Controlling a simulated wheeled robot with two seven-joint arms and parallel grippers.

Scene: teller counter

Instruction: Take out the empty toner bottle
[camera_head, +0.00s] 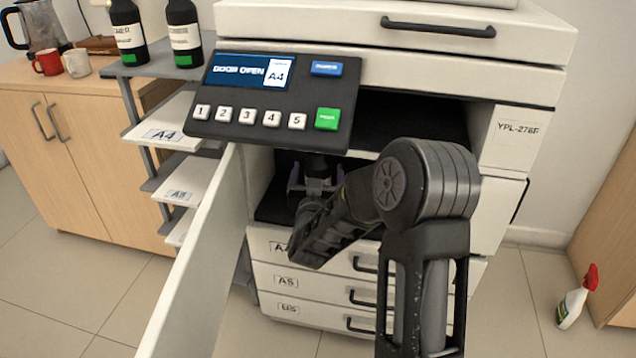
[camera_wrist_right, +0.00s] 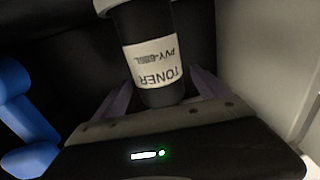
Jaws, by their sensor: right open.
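The toner bottle (camera_wrist_right: 152,62) is dark with a white label reading "TONER PVY-686L", upside down in the right wrist view. It sits inside the printer's dark compartment, with a pale part at its far end. My right gripper (camera_head: 317,178) reaches into the compartment through the open door (camera_head: 200,255). Its purple fingers are open, one on each side of the bottle; I cannot tell whether they touch it. In the head view the bottle is hard to make out in the dark opening. My left gripper is out of view.
A blue lever (camera_wrist_right: 24,108) stands left of the bottle in the wrist view. The printer panel (camera_head: 272,95) reads "DOOR OPEN A4". Two dark bottles (camera_head: 127,32) (camera_head: 183,32) stand on the side shelf. A spray bottle (camera_head: 574,302) stands on the floor at right.

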